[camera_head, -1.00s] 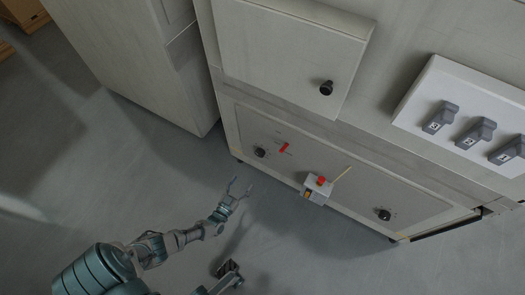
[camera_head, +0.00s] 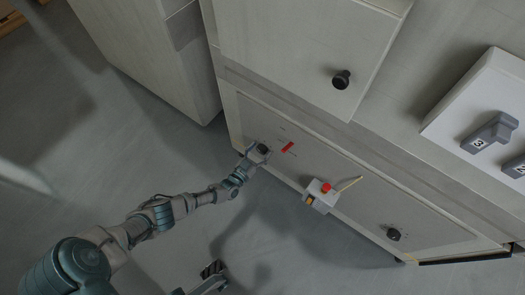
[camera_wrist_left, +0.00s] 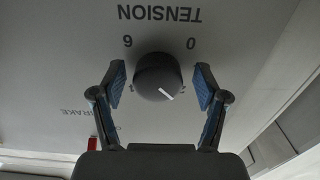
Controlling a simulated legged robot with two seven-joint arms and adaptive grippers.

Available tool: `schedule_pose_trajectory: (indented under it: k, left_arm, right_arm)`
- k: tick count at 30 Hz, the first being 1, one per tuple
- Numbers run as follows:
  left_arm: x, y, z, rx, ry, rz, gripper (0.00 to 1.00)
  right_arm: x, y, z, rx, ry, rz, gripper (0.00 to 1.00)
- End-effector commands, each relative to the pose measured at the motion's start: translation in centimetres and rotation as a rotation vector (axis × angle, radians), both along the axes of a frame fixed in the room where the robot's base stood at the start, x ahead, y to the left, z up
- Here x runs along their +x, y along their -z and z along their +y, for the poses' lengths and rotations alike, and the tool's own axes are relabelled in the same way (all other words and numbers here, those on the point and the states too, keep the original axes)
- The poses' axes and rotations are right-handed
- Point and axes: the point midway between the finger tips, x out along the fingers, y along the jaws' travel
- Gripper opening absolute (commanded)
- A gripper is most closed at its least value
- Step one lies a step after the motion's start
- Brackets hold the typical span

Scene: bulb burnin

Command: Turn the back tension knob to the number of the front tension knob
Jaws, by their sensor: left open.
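One tension knob (camera_head: 263,148), black and round, is on the left of the cabinet's lower panel. The other knob (camera_head: 393,234) is at the panel's right; its setting is too small to read. My left gripper (camera_head: 254,154) is at the left knob. In the left wrist view its open fingers stand on either side of that knob (camera_wrist_left: 158,75), with visible gaps. The knob's white line points to the lower right. The TENSION lettering and numbers are upside down; some numbers are partly hidden. My right gripper (camera_head: 212,269) shows only partly at the bottom, its jaws unclear.
A red lever (camera_head: 288,147) is just right of the left knob. A small box with a red button (camera_head: 320,194) and a yellow rod juts from the panel between the knobs. A white switch panel (camera_head: 470,105) is at the upper right. The floor at the left is clear.

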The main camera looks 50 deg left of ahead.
Motion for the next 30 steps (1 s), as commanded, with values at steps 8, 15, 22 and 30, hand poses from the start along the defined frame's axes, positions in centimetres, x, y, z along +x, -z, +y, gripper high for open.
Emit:
schedule_pose_trajectory:
  k: [8, 15, 22, 30]
  left_arm:
    - [0.02, -0.18, -0.14, 0.003, 0.0, -0.001, 0.46]
    - [-0.01, -0.14, -0.15, 0.001, 0.001, -0.002, 0.14]
    - [-0.02, -0.12, -0.15, 0.034, 0.001, 0.006, 0.14]
    - [-0.02, -0.17, -0.09, 0.186, -0.002, 0.044, 0.14]
  right_arm:
    - [0.39, 0.18, -0.09, 0.001, 0.0, 0.004, 0.4]
    - [0.35, 0.14, -0.12, 0.002, 0.0, 0.003, 0.4]
    - [0.29, 0.0, -0.13, 0.003, 0.0, 0.002, 0.4]
    - [0.15, -0.24, -0.16, 0.004, -0.001, 0.003, 0.4]
